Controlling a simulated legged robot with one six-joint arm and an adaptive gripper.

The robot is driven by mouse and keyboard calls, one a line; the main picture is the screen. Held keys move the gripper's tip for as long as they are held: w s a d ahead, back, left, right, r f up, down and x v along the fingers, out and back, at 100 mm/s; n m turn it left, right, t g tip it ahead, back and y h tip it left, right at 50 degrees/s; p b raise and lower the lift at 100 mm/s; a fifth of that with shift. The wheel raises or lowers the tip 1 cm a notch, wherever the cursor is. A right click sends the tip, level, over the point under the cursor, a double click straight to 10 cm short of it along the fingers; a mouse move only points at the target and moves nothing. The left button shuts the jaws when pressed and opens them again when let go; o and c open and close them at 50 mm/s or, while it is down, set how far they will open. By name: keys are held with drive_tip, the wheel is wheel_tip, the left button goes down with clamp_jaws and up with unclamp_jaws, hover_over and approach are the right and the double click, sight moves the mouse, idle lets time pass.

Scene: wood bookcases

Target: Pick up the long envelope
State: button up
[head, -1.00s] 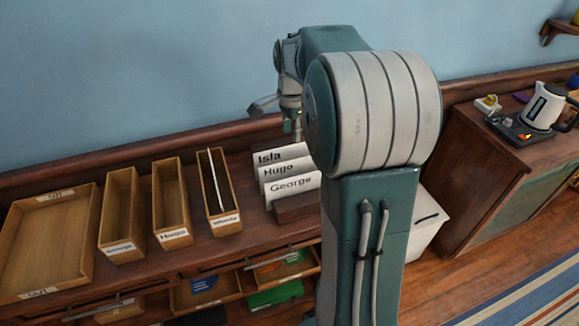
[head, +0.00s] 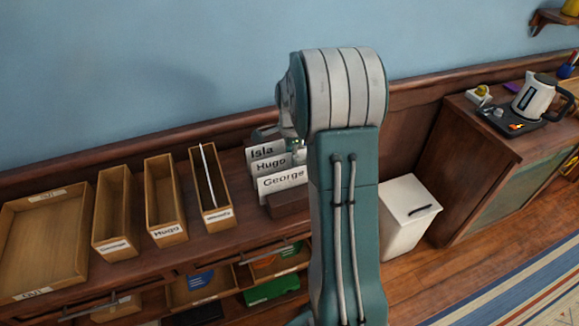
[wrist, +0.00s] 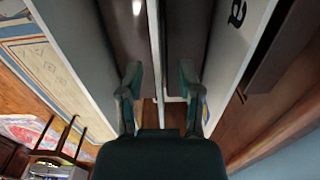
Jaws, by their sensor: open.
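Upright white cards lettered Isla (head: 267,151), Hugo (head: 271,167) and George (head: 283,181) stand one behind another in a dark wooden holder (head: 288,204) in the head view. I cannot tell which piece is the long envelope. In the wrist view, my gripper (wrist: 160,92) is open, with its two fingers apart on either side of a thin pale upright edge (wrist: 155,45). A panel with a letter "a" (wrist: 237,14) is to the right, and another pale-edged panel (wrist: 62,60) is to the left. In the head view my arm hides the gripper.
Narrow wooden bins with name labels (head: 165,232) and a wide tray (head: 40,285) stand left of the holder. The bin nearest the holder (head: 217,216) has a thin white upright piece inside. Drawers below stand open. A white bin (head: 405,225) is on the floor at right.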

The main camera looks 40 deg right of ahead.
drive_tip(key=shift+f, duration=0.65)
clamp_jaws()
drive_tip(key=shift+r, duration=0.1)
wheel_tip(320, 180, up, 10)
drive_tip(key=shift+f, duration=0.1)
